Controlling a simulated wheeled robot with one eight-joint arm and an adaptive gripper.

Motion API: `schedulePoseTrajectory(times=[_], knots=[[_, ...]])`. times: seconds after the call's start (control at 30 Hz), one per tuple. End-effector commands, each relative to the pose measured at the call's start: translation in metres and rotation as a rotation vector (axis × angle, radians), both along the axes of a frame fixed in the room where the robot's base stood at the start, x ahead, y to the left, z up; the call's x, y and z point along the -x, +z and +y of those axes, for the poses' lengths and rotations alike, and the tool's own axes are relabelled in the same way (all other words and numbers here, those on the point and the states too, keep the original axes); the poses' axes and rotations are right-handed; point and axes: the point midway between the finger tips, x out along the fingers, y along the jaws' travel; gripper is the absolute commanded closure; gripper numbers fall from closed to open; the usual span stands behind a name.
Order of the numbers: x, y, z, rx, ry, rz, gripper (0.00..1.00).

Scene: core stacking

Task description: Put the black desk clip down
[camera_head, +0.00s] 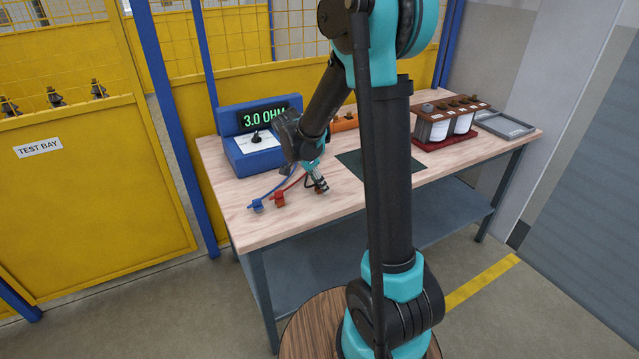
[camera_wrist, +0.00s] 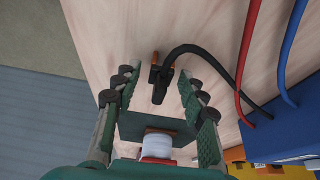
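The black desk clip (camera_wrist: 158,84) lies on the light wooden tabletop in the wrist view, with a black cable curving from it to the right. It sits between the fingertips of my gripper (camera_wrist: 156,93), with a visible gap on both sides. My gripper is open. In the head view my gripper (camera_head: 319,184) is low over the table near its front edge, to the right of the red clip (camera_head: 278,199). The black clip is small and partly hidden by the fingers there. The blue meter (camera_head: 255,152) reads 3.0 OHM.
A blue clip (camera_head: 257,206) lies left of the red one. A dark mat (camera_head: 352,163) lies right of my gripper. A rack with white cylinders (camera_head: 438,130) and a grey tray (camera_head: 503,124) stand farther right. An orange item (camera_head: 344,123) is behind.

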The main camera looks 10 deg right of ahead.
Motion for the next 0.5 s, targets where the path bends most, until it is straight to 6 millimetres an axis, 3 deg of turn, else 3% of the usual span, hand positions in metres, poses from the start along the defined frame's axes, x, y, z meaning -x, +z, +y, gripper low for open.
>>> schedulePoseTrajectory(times=[0.27,0.5], knots=[[0.0,0.002,0.0,0.0,0.0,0.0,0.58],[0.004,0.033,0.012,0.0,0.001,-0.001,0.58]])
